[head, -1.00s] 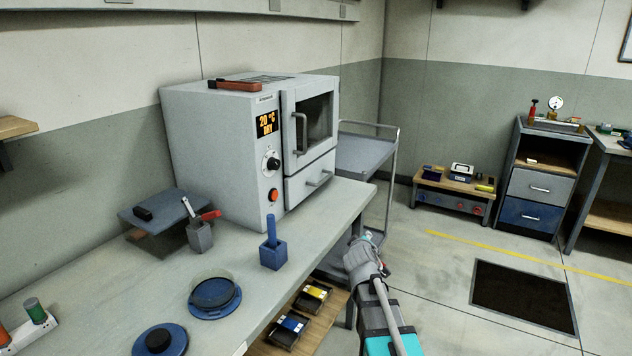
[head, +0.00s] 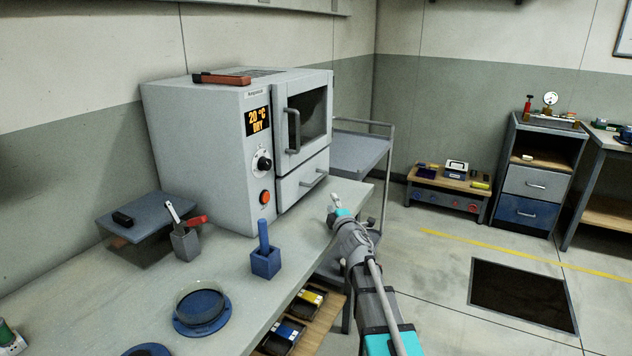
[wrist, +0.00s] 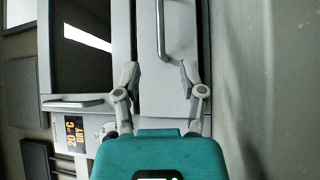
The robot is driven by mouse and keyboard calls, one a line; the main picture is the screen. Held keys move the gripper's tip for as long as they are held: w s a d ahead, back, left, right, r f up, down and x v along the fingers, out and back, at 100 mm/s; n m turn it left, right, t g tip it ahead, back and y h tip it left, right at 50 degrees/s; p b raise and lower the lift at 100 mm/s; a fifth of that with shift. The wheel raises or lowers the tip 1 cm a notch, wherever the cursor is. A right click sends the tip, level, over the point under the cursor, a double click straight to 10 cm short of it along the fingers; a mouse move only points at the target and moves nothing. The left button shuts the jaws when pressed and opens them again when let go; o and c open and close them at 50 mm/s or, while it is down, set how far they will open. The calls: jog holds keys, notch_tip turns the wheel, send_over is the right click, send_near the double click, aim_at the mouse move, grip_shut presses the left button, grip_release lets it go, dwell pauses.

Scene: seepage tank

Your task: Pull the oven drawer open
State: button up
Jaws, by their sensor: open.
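The grey oven (head: 205,150) stands on the bench, its display reading "20 °C DRY". Its drawer (head: 292,186) sits below the windowed door and looks shut, with a bar handle (head: 315,179) on its front. My gripper (head: 334,203) is in front of the drawer, to the lower right of the handle and apart from it. In the wrist view my gripper (wrist: 160,80) is open and empty, its two fingers spread across the drawer front (wrist: 176,90). The drawer handle (wrist: 161,35) lies just beyond the fingertips, roughly between their lines.
A blue holder (head: 265,262) and a cup with tools (head: 186,242) stand on the bench before the oven. A blue round dish (head: 201,312) is nearer. A grey cart (head: 362,150) stands right of the oven. Open floor lies to the right.

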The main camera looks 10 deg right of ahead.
aim_at(319, 178)
jog(key=shift+w+a, duration=0.15)
jog(key=w, duration=0.4)
jog(key=w+a+r+p, duration=0.1)
jog(key=w, duration=0.4)
jog(key=w+a+r+p, duration=0.1)
jog(key=w, duration=0.3)
jog(key=shift+w, duration=0.15)
grip_shut()
dwell(0.4)
